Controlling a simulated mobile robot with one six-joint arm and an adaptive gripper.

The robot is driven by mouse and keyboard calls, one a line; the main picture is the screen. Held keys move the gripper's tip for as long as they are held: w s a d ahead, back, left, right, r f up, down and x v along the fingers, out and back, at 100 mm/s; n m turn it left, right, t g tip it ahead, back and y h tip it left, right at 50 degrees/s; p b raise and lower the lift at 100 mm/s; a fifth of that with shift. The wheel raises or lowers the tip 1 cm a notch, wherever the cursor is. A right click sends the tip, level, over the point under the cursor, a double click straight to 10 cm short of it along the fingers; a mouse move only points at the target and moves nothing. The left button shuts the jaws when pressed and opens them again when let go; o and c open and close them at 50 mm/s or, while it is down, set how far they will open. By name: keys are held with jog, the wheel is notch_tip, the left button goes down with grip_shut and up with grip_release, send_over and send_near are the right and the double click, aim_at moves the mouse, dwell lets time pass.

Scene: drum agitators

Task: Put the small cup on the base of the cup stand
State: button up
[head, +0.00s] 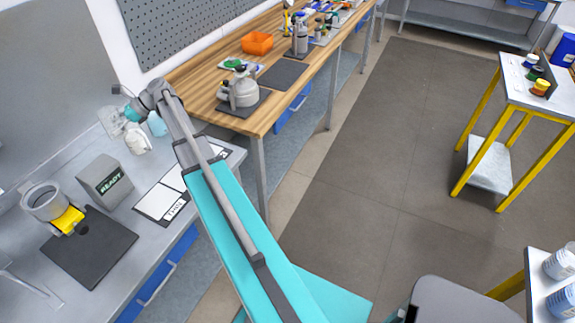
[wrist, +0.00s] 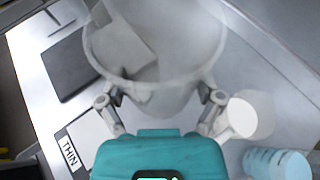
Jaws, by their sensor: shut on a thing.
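A translucent cup (wrist: 180,98) fills the top middle of the wrist view, close to the camera, with its open rim facing the camera. My gripper (wrist: 160,97) is shut on it, one finger on each side. In the head view, my gripper (head: 121,115) is at the far left end of my arm, with the clear cup (head: 108,122) at its tip, over the steel bench. I cannot tell the cup's height above the bench. I cannot make out the cup stand for certain; thin metal rods (head: 25,285) show at the lower left edge, cut off by the frame.
A grey READY box (head: 105,182), a grey ring with a yellow part (head: 60,209), a dark mat (head: 90,250) and a THIN card (head: 175,210) are on the bench. A white bottle (wrist: 247,115) and light-blue container (wrist: 275,162) stand close right of my gripper.

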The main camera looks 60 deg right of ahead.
aim_at(106, 108)
notch_tip(106, 108, up, 7)
jog(key=p, duration=0.5)
jog(key=shift+p, duration=0.4)
